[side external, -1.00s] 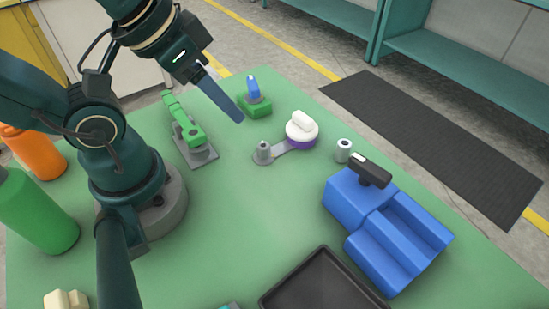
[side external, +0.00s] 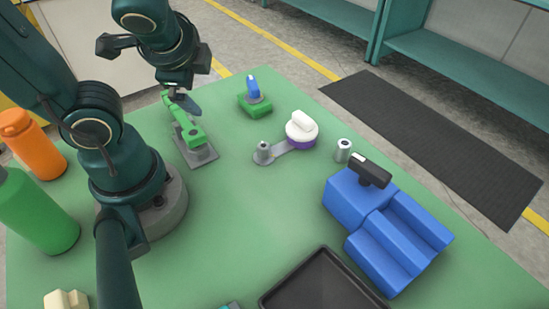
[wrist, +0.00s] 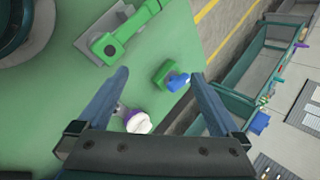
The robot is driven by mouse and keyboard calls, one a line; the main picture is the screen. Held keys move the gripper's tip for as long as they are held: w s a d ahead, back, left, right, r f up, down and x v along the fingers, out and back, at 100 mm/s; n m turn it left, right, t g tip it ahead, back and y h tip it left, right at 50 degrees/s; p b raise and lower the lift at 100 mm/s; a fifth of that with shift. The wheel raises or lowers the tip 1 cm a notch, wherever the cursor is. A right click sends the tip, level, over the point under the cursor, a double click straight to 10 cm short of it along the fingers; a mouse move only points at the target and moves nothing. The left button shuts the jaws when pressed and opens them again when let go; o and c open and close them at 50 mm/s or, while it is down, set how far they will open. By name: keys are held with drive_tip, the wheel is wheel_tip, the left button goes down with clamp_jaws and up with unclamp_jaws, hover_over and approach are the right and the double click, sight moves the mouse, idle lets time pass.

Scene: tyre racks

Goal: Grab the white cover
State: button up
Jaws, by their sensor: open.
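The white cover (side external: 300,125) has a raised bar-shaped handle and sits on a purple round base (side external: 300,142) at one end of a flat grey plate.
A green clamp-like part (side external: 188,132) stands below my gripper. A green block with a blue knob (side external: 254,96), a grey peg (side external: 263,151), a small metal cylinder (side external: 343,151) and a blue stepped block (side external: 385,228) surround the cover. A black tray (side external: 325,285) lies in front.

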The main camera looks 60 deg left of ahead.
drive_tip(key=w+a+m+t+y, duration=0.2)
drive_tip(key=w+m, duration=0.2)
drive_tip(key=m, duration=0.2)
drive_tip(key=m+t+h, duration=0.3)
drive_tip(key=m+t, duration=0.2)
drive_tip(key=m, duration=1.3)
approach(301, 118)
drive_tip(key=x, duration=0.4)
drive_tip(key=shift+a+f, duration=0.15)
drive_tip(key=shift+x, duration=2.55)
drive_tip(key=shift+w, duration=0.1)
drive_tip(key=c, duration=1.4)
